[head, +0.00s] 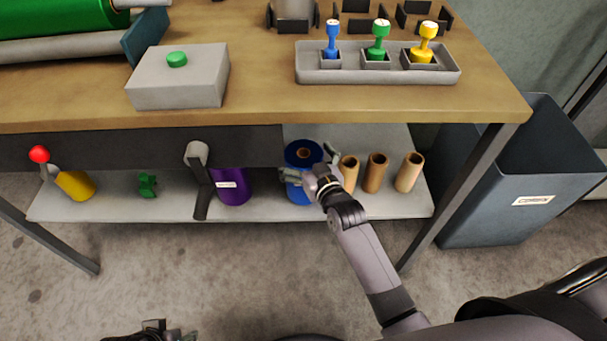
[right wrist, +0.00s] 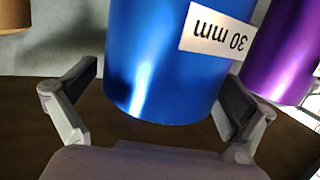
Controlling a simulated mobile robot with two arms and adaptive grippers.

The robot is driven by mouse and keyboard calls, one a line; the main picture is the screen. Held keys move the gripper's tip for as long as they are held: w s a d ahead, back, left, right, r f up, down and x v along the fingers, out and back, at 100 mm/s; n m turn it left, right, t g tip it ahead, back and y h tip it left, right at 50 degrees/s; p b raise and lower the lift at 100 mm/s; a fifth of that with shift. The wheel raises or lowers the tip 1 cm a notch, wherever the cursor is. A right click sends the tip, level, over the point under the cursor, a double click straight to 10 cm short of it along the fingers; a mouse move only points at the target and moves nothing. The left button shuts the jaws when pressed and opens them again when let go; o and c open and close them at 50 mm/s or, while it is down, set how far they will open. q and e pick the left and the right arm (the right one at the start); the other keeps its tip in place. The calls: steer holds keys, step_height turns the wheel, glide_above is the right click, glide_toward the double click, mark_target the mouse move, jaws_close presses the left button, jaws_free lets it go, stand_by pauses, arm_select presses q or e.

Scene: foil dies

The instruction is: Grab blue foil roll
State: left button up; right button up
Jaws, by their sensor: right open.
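The blue foil roll (head: 303,153) stands upright on the lower shelf, its top with a brown core showing in the head view. In the right wrist view the shiny blue roll (right wrist: 155,65) fills the middle, with a white "30 mm" label. My right gripper (head: 308,165) is at the roll, its arm hiding part of it in the head view. Its fingers (right wrist: 160,95) are open, one on each side of the roll; whether they touch it I cannot tell. A gripper at the bottom edge of the head view, likely my left (head: 155,330), is mostly cut off.
Brown cardboard cores (head: 375,172) stand to the right. The shelf (head: 110,208) lies under the tabletop (head: 265,100). A dark bin (head: 500,185) stands right of the table.

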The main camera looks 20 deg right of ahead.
steer(key=shift+c, duration=0.6)
steer(key=c, duration=1.9)
steer(key=shift+r, duration=0.15)
